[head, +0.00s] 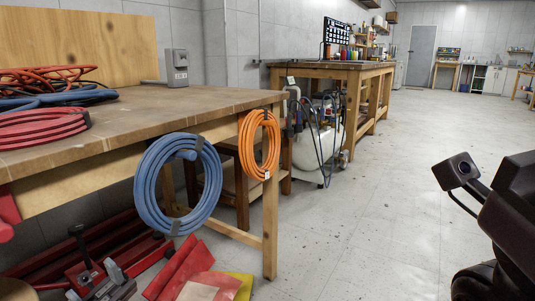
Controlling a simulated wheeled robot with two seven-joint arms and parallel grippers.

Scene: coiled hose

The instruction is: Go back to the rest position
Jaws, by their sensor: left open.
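An orange coiled hose (245,145) hangs by the bench corner, farther right. Dark parts of my right arm enter at the right edge; its gripper is outside the picture.
Red and blue coils (40,127) lie on the bench top, with a grey box (177,68) behind. Red and yellow pieces (205,287) lie on the floor under the bench. A second bench (330,70) and a white tank (310,148) stand beyond. The floor (375,210) at centre right is clear.

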